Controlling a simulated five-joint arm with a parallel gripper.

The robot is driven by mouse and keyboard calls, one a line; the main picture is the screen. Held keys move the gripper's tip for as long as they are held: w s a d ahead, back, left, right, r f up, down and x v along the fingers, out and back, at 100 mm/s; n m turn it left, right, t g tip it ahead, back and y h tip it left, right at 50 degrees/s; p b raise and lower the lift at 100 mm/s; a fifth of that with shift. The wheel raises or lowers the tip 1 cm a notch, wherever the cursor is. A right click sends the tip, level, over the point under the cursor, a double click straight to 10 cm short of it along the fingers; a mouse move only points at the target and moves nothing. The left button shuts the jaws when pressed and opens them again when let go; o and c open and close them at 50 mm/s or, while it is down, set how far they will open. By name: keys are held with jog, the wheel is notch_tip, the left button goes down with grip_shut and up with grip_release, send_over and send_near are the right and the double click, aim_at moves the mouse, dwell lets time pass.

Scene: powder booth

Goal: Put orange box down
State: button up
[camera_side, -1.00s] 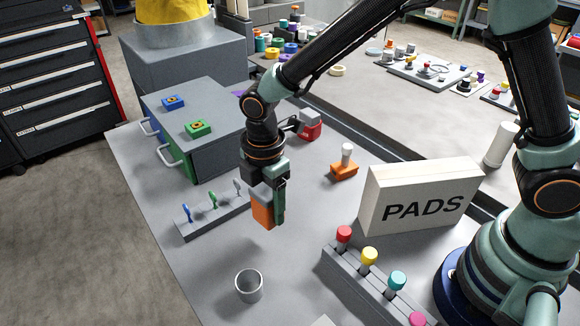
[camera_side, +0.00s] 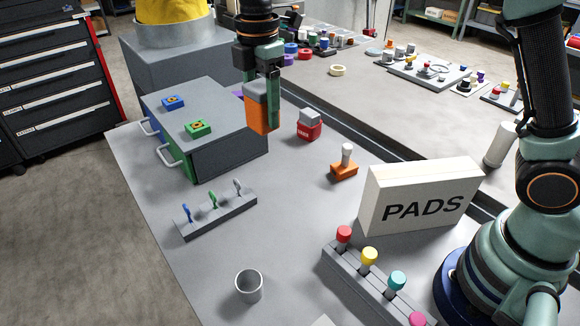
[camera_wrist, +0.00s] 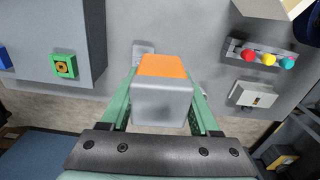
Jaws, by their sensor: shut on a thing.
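The orange box (camera_side: 259,115) has an orange lower part and a grey upper part. My gripper (camera_side: 266,122) is shut on it and holds it upright in the air, in front of the right end of the grey drawer cabinet in the side view. In the wrist view the orange box (camera_wrist: 162,92) sits between the two green fingers of my gripper (camera_wrist: 165,100), its grey end toward the camera. Its exact height above the table (camera_side: 285,205) is hard to tell.
The drawer cabinet (camera_side: 232,152) carries a blue and a green block. A red box (camera_side: 309,126), an orange-based stamp (camera_side: 344,165), a PADS box (camera_side: 420,200), a key rack (camera_side: 215,214), a metal cup (camera_side: 249,286) and a rack of coloured knobs (camera_side: 370,285) stand around. The table's middle is clear.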

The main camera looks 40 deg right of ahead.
jog(key=w+d, duration=0.8)
jog(key=d, duration=0.3)
jog(key=shift+m, duration=0.4)
notch_tip(320, 180, down, 20)
jog(key=shift+a+f, duration=0.1)
jog(key=shift+f, duration=0.1)
jog(key=shift+f, duration=0.15)
jog(key=o, duration=1.5)
jog(key=shift+c, duration=0.2)
